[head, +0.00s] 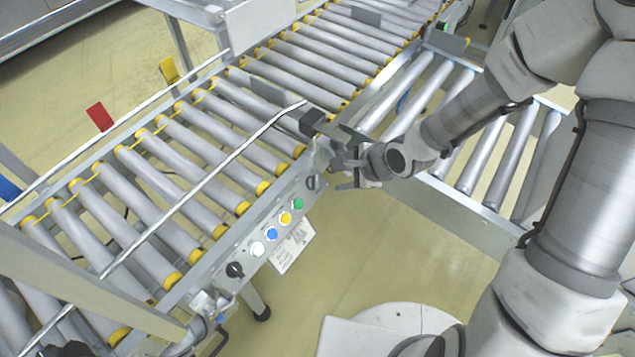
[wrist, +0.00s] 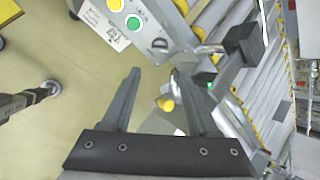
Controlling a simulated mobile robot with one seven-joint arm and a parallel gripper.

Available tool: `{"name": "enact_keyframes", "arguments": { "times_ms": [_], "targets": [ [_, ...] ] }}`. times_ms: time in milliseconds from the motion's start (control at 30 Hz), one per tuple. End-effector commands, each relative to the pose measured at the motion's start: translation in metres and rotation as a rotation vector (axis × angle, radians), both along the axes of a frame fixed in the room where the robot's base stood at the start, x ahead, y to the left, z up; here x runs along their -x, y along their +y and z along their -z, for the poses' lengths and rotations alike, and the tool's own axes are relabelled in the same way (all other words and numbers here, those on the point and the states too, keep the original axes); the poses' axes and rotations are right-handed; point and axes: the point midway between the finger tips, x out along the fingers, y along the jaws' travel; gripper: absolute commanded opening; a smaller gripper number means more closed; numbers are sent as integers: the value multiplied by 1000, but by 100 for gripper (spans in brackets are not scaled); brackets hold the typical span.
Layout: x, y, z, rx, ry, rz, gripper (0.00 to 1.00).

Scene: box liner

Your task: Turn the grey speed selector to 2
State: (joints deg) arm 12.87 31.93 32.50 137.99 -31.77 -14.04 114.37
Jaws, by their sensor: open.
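A control panel (head: 262,232) runs along the front side of the roller conveyor. A small grey knob (head: 312,183), which looks like the speed selector, sits at its right end beyond the green button. It also shows in the wrist view (wrist: 158,45), ahead of the gap between my fingertips. Its number marks are too small to read. My gripper (head: 340,170) is open and empty, just right of the grey knob and apart from it. In the wrist view its two fingers (wrist: 155,74) point toward the panel.
White, blue, yellow and green buttons (head: 285,218) line the panel, with a black knob (head: 235,269) at its left end. A label plate (head: 292,247) hangs below. A black box (head: 313,121) is on the conveyor edge near my gripper. Floor in front is clear.

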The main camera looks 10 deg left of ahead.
Motion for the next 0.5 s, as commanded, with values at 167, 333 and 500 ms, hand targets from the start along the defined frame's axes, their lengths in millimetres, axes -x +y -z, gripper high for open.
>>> {"name": "enact_keyframes", "arguments": {
  "times_ms": [167,333,500],
  "targets": [
    [-9,16,31,1,-1,-4,60],
    [-19,30,55,1,-1,-4,60],
    [-29,45,81,2,-1,-5,60]
  ]
}}
